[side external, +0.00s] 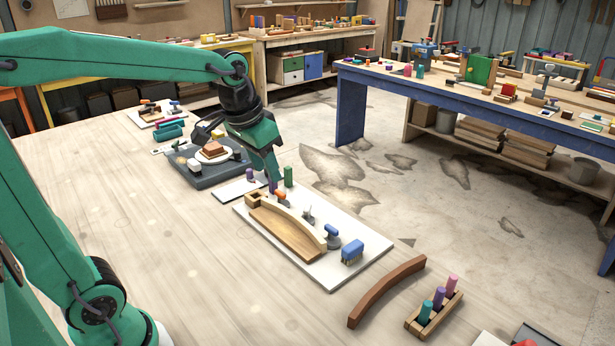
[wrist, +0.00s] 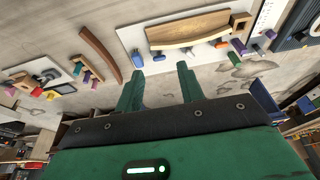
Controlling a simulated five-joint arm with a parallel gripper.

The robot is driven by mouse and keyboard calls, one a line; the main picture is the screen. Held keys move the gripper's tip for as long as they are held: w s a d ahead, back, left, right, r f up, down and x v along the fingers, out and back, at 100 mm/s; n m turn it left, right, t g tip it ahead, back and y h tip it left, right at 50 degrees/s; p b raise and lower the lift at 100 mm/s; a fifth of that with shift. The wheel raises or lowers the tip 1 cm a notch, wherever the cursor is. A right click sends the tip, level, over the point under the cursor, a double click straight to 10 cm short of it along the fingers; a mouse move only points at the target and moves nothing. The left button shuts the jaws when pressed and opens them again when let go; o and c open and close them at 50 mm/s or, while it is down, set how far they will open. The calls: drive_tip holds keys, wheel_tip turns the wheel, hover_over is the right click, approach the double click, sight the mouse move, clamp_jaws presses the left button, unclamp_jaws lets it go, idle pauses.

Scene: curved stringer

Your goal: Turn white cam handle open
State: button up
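A white board (side external: 337,268) carries a curved wooden form (side external: 285,232) with a pale strip along its edge. Small clamps stand along the form: an orange-handled one (side external: 280,196), a white or pale grey one (side external: 308,214) and a blue one (side external: 331,231). The white one is small, and I cannot tell how its handle is turned. In the wrist view the white clamp (wrist: 190,50) is hard to make out beside the blue one (wrist: 158,57). My gripper (side external: 273,178) is above the far end of the board, near the orange clamp. In the wrist view my gripper (wrist: 160,70) is open and empty.
A blue block (side external: 352,250) sits at the board's near end. A green peg (side external: 289,176) stands at its far end. A brown curved strip (side external: 385,290) and a peg rack (side external: 433,312) lie nearer. A grey tray (side external: 205,175) is behind. The left tabletop is clear.

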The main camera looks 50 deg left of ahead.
drive_tip(key=w+a+f+n+g, duration=0.1)
drive_tip(key=w+a+f+n, duration=0.1)
drive_tip(key=w, duration=0.3)
drive_tip(key=w+a+f+n+g, duration=0.1)
drive_tip(key=w+a+f+n, duration=0.15)
drive_tip(key=w, duration=0.35)
drive_tip(key=n+g, duration=0.1)
drive_tip(key=n, duration=0.2)
hover_over(307, 206)
wheel_tip(307, 206, down, 10)
drive_tip(key=shift+f, duration=3.9)
clamp_jaws()
